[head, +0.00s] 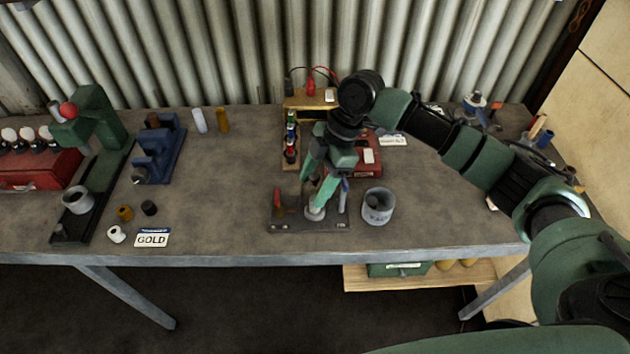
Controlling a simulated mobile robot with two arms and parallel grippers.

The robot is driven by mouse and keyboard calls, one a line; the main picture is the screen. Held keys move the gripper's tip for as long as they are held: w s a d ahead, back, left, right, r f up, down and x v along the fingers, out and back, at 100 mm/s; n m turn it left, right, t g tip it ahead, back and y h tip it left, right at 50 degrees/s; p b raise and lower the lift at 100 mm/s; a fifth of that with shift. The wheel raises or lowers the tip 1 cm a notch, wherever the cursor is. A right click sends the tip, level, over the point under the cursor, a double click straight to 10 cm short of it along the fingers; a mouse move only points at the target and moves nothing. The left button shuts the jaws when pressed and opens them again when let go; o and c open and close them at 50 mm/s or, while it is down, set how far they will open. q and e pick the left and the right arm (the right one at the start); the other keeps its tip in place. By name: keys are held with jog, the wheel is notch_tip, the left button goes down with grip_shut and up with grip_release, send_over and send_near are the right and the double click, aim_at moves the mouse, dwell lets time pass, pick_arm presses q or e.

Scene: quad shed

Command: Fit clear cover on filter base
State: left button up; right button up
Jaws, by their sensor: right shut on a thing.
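My right gripper (318,200) reaches down over a dark board (284,226) near the front of the bench. It is shut on a small pale piece (315,213), which looks like the clear cover, low over the board. The fingers hide much of this piece. I cannot make out the filter base apart from it, nor whether the two touch. A red-handled tool (278,201) stands at the board's left and a blue-topped one (344,190) at its right. My left gripper is not in view.
A grey cup (378,206) stands just right of the board. A rack of small bottles (291,145) and a red box (366,160) are behind. A green press (93,118), a blue vise (158,150) and a GOLD card (152,238) are left.

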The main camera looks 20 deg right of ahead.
aim_at(313, 177)
jog(key=shift+f+b, duration=0.35)
jog(key=shift+f, duration=1.25)
dwell(0.6)
jog(key=o, duration=1.8)
jog(key=shift+r+p, duration=3.55)
jog(key=shift+p, duration=0.05)
jog(key=shift+f, duration=0.1)
